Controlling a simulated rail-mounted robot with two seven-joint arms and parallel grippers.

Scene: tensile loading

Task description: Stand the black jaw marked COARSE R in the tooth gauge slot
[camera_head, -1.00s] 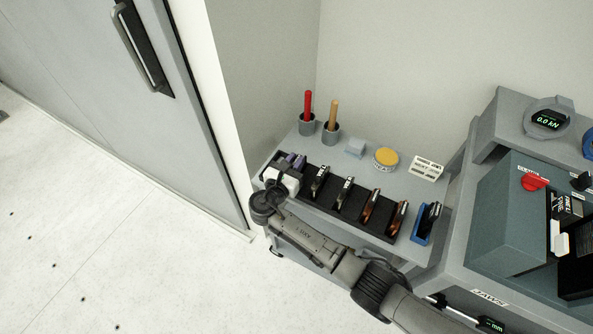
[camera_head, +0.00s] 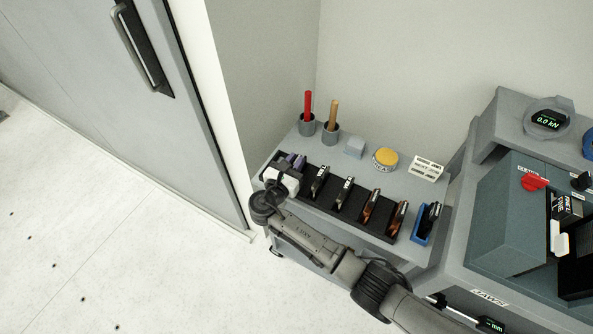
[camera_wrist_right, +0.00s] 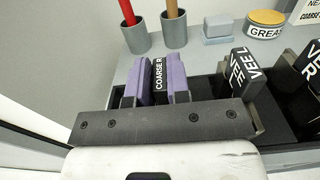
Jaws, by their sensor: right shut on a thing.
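The black jaw marked COARSE R (camera_wrist_right: 159,74) stands upright between the purple fingers of my right gripper (camera_wrist_right: 158,85), at the left end of the black rack. My right gripper is shut on this jaw. In the head view the right gripper (camera_head: 293,162) is at the rack's left end, and its white body hides most of the jaw. I cannot tell whether the jaw is still seated or slightly lifted. I see no label that names the tooth gauge slot. My left gripper is not in view.
The black rack (camera_head: 328,202) holds several other jaws, dark and copper-coloured. A blue holder (camera_head: 421,237) stands right of it. Behind are a red-handled tool (camera_head: 308,105), a wooden-handled tool (camera_head: 333,115), a pale block (camera_head: 355,147), a yellow-topped grease tin (camera_head: 385,158) and a white sign (camera_head: 428,169).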

